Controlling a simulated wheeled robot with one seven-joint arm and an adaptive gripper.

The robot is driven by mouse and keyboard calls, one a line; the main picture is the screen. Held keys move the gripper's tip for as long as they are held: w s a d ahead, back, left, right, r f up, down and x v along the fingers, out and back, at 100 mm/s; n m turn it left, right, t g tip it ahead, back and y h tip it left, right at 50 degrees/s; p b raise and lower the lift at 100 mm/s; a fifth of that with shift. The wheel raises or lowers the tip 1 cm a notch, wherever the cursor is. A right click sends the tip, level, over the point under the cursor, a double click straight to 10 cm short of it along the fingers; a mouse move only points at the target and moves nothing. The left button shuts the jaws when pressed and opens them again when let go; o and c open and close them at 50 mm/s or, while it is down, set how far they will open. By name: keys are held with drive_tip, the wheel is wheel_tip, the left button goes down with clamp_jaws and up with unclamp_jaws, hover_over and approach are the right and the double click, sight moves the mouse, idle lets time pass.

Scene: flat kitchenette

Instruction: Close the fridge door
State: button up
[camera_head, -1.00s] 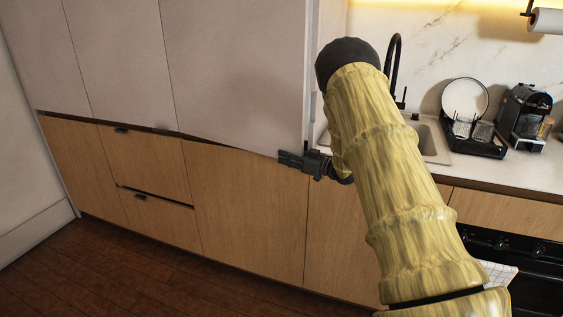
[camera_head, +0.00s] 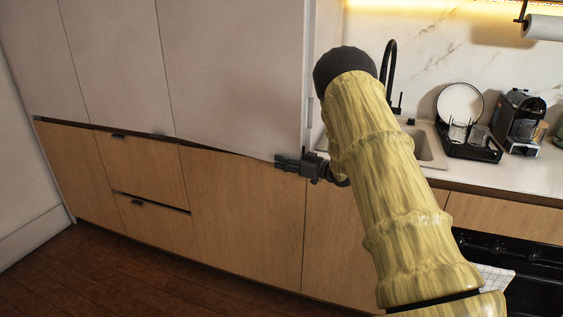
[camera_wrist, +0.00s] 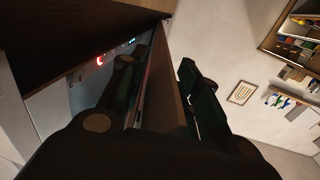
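The fridge door (camera_head: 238,70) is the light grey upper panel left of my arm in the head view. Its lower edge slants out from the cabinet line, so it stands a little ajar. My gripper (camera_head: 284,163) is at the door's lower right corner, fingers pointing left. In the wrist view my gripper (camera_wrist: 160,80) has its fingers apart, on either side of a brown panel edge (camera_wrist: 163,100), which seems to be the door's. Contact with it cannot be told.
Wooden lower cabinets (camera_head: 245,215) run below the door. Right of my arm are the sink (camera_head: 428,145), a dish rack (camera_head: 470,140), a coffee machine (camera_head: 518,118) and a black oven (camera_head: 535,280). The wooden floor (camera_head: 110,275) at the lower left is clear.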

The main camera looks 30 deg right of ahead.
drive_tip(key=shift+s+d+f, duration=0.15)
drive_tip(key=shift+s+d, duration=0.1)
drive_tip(key=shift+d, duration=0.05)
drive_tip(key=v, duration=1.1)
drive_tip(key=shift+s+a, duration=0.1)
drive_tip(key=shift+s, duration=0.05)
